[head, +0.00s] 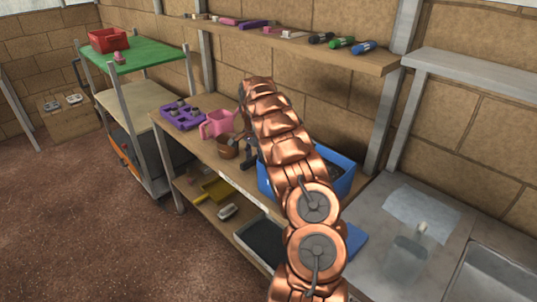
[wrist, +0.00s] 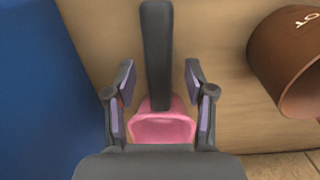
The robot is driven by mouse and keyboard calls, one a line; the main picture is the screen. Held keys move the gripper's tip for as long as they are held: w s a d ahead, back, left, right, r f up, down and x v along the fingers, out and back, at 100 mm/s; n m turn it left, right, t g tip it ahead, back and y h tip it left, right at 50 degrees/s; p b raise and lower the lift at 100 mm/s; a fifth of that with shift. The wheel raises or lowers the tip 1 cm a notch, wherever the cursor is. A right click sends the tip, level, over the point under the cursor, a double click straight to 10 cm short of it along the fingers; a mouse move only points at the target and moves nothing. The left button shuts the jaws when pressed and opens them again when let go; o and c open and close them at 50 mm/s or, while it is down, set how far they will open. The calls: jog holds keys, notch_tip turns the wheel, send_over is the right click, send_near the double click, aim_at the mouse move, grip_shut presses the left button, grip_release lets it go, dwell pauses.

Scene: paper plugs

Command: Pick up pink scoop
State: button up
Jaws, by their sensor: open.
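The pink scoop lies on the wooden worktop in the wrist view, with its pink bowl (wrist: 162,125) low in the picture and its long dark handle (wrist: 157,50) pointing up. My gripper (wrist: 160,82) is open, with one finger on each side of the scoop in that picture. I see no contact between fingers and scoop, and the height gap is hard to judge. The base of my gripper partly covers the near edge of the bowl. In the head view my arm reaches over the bench, and I cannot make out the scoop there.
A blue crate (head: 340,183) stands right of my gripper in the head view. A shelf (head: 300,46) runs above.

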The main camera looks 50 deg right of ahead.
jog(key=shift+f, duration=0.6)
grip_shut()
